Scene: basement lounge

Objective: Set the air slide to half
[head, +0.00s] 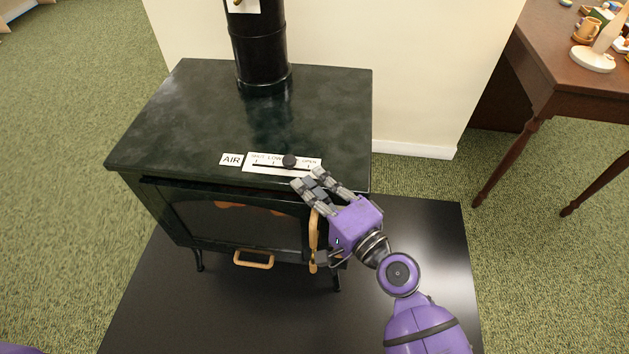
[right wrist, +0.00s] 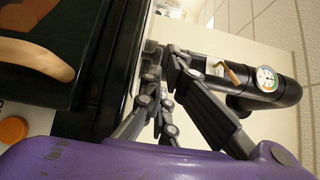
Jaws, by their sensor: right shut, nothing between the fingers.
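The air slide is a round dark knob (head: 289,161) on a white scale plate (head: 256,169) along the front edge of the stove top. A small AIR label (head: 231,160) sits left of it. The plate reads SHUT and LOW on the left and OPEN on the right; the knob stands between LOW and OPEN and covers any mark there. My right gripper (head: 309,178) is shut and empty, its fingertips just right of and in front of the knob, apart from it in the picture. Its fingers also show in the right wrist view (right wrist: 160,58), where I cannot make out the knob. My left gripper is out of view.
The dark stove (head: 200,120) has a black flue pipe (head: 260,50) at the back and a wooden-handled door (head: 254,259) in front. A gauge (right wrist: 267,79) shows on the pipe. It stands on a black floor plate (head: 200,315). A brown table (head: 560,60) is at right.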

